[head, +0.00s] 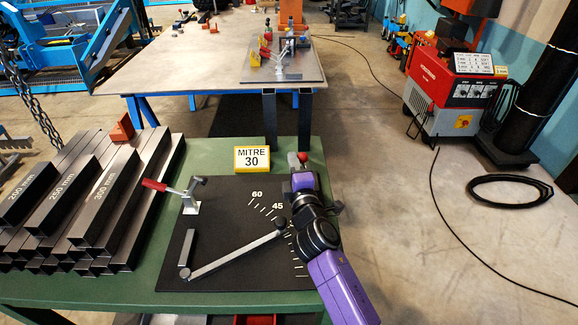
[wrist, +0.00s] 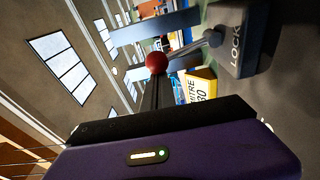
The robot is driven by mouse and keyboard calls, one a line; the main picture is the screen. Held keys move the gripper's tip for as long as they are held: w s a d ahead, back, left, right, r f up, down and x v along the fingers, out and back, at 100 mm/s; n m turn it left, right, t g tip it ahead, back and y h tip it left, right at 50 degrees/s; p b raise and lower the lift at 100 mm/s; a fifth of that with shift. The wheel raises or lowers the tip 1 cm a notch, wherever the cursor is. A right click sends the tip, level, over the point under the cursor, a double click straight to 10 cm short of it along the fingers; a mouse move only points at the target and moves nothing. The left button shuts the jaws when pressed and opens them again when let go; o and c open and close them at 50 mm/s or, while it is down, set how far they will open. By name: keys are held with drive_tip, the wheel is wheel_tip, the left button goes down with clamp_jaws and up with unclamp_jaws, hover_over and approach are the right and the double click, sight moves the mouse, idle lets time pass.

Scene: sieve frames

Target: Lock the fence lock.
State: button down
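The fence lock shows in the wrist view as a grey block (wrist: 235,40) marked LOCK, with a metal lever ending in a red ball knob (wrist: 157,63). In the head view the red knob (head: 303,155) shows just past my gripper (head: 301,168), at the board's far right corner. In the wrist view the dark fingers of my gripper (wrist: 157,80) lie close together, with their tips at the knob. I cannot tell whether they grip it. The grey fence bar (head: 235,254) lies slantwise across the black mitre board (head: 215,225). My arm hides part of the angle scale.
A yellow sign (head: 252,159) reads MITRE 30. A toggle clamp (head: 190,195) with a red handle stands on the board's left side. Stacked dark square tubes (head: 115,215) fill the left of the green bench (head: 240,298). A second table (head: 180,65) stands behind.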

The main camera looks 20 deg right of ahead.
drive_tip(key=d+m+b, duration=0.1)
drive_tip(key=m, duration=0.1)
drive_tip(key=d+m+b, duration=0.1)
drive_tip(key=shift+s+d+r+m+t, duration=0.2)
drive_tip(key=shift+s+d+m+t, duration=0.1)
drive_tip(key=shift+s+d+m, duration=0.1)
drive_tip(key=shift+s+d+m+h+b, duration=0.25)
drive_tip(key=shift+d+m+b, duration=0.5)
drive_tip(key=shift+m, duration=0.25)
drive_tip(key=shift+s+d+m+h+b, duration=0.2)
drive_tip(key=shift+d+m+b, duration=0.3)
drive_tip(key=shift+m+b, duration=0.4)
drive_tip(key=shift+d, duration=0.15)
drive_tip(key=shift+s, duration=0.15)
